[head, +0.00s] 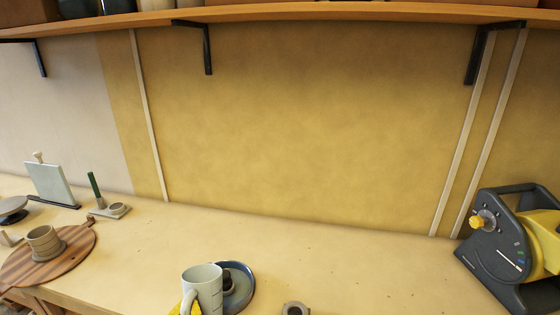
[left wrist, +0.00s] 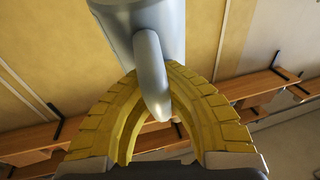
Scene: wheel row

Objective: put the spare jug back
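The jug (head: 207,291), pale grey-green with a side handle, is at the bottom of the head view, roughly upright. The left wrist view shows its body and curved handle (left wrist: 151,75) up close. My left gripper (head: 181,309) has yellow ribbed fingers, and only a bit of it shows in the head view. In the left wrist view its fingers (left wrist: 160,80) curve together around the handle. The jug's base is cut off by the frame, so I cannot tell whether it touches the table. My right gripper is not in view.
A blue plate (head: 246,298) with a dark cup (head: 228,284) is right behind the jug. A small grey ring-like piece (head: 295,308) lies to the right. A round board (head: 80,243) with a cup is left; a yellow-black machine (head: 500,250) is right. The middle table is clear.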

